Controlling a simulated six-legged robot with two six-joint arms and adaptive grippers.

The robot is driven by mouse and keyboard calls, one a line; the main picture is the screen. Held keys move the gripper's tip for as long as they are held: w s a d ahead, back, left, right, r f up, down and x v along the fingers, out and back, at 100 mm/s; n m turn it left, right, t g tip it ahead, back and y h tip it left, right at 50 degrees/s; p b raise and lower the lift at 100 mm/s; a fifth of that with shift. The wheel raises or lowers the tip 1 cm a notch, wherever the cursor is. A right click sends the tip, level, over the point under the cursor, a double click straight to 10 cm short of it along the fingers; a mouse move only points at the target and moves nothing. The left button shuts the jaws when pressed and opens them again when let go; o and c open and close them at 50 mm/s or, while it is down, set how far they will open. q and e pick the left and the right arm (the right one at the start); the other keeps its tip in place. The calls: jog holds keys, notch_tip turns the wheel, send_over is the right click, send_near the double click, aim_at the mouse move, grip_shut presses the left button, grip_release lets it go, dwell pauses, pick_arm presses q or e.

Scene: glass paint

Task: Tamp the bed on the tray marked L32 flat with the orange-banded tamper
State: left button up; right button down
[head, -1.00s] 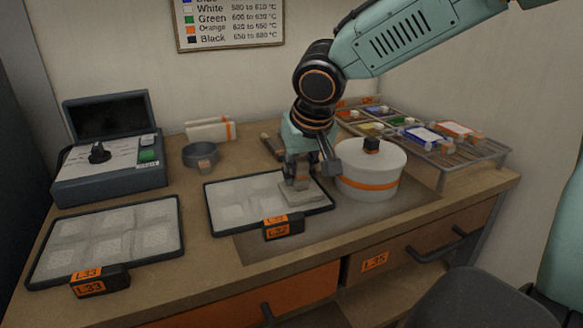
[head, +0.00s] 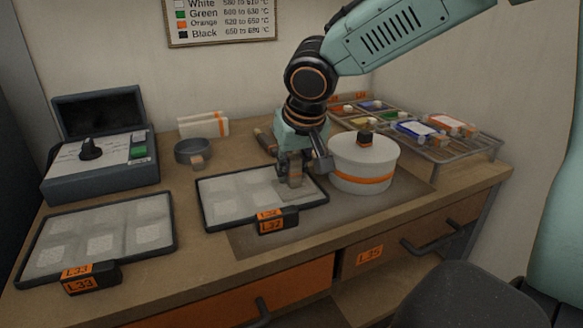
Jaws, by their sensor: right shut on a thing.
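The tray marked L32 (head: 209,209) lies on the bench, with a pale bed in it and an orange tag at its front edge. My right gripper (head: 294,160) is over the right part of this tray, pointing down. It is shut on a tamper (head: 294,179), whose flat foot is low at the bed. Whether the foot touches the bed I cannot tell, and the gripper hides much of the tamper, so its band is not clear. My left gripper is not in view.
A second tray, marked L33 (head: 25,275), lies at the left. A white pot with an orange band (head: 362,168) stands close right of my right gripper. A grey control box (head: 98,180), a small grey pan (head: 194,150) and a wire rack (head: 465,155) stand farther back.

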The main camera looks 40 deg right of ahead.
jog(key=shift+s+f+b, duration=0.1)
jog(key=shift+f+b, duration=0.2)
jog(key=shift+f, duration=0.05)
dwell(0.9)
jog(key=shift+r, duration=0.1)
jog(key=shift+r+p, duration=0.55)
jog(key=shift+p, duration=0.15)
jog(key=shift+r+p, duration=0.45)
jog(key=shift+r, duration=0.1)
jog(key=shift+f, duration=0.1)
